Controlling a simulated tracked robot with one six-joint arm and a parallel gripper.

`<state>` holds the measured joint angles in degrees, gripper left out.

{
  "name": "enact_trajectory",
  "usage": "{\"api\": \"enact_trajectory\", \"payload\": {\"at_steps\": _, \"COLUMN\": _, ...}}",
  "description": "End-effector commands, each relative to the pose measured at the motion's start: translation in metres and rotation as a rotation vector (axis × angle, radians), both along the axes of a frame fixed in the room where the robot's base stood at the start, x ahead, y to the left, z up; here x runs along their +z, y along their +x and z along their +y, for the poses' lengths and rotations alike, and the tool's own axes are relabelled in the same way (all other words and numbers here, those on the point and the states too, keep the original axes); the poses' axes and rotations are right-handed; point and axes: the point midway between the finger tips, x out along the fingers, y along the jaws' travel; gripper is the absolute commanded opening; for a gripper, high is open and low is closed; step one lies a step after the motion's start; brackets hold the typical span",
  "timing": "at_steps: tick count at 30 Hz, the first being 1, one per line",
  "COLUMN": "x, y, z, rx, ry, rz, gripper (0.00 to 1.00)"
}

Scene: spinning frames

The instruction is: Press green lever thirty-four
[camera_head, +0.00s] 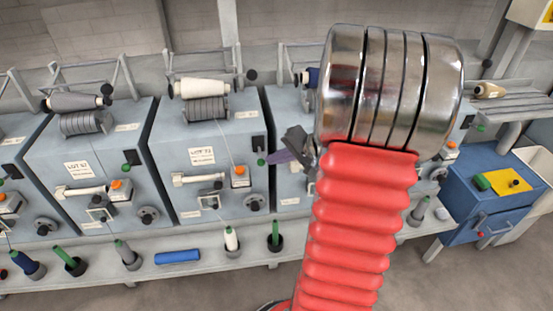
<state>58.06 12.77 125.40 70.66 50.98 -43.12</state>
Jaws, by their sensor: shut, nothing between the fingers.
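Small green lever knobs sit on the grey-blue machine fronts. One green lever (261,162) is on the right edge of the middle machine, below a black plate. Another green lever (126,166) is on the machine to its left. I cannot read the number thirty-four on any machine. My gripper (272,157), dark grey with a purplish tip, is shut and empty. Its tip is right beside the middle machine's green lever in the picture; I cannot tell whether they touch. My red arm and its metal joint hide much of the machine to the right.
A pale ledge (215,262) runs below the machines. It carries a blue roll (178,257), a white bobbin (231,238) and several green-tipped bobbins. A blue cabinet (478,205) with a yellow panel stands at the right. Bare floor shows in front.

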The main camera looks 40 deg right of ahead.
Motion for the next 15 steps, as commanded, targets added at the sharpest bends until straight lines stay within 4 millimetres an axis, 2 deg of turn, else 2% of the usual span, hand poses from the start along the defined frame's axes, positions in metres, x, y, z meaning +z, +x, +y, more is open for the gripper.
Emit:
{"api": "enact_trajectory", "payload": {"at_steps": 8, "x": 0.0104, "y": 0.0002, "z": -0.0003, "rx": 0.000, "ry": -0.003, "rz": -0.001, "gripper": 0.00}}
{"api": "enact_trajectory", "payload": {"at_steps": 15, "x": 0.0118, "y": 0.0001, "z": -0.0002, "rx": -0.001, "ry": -0.001, "rz": 0.000, "gripper": 0.00}}
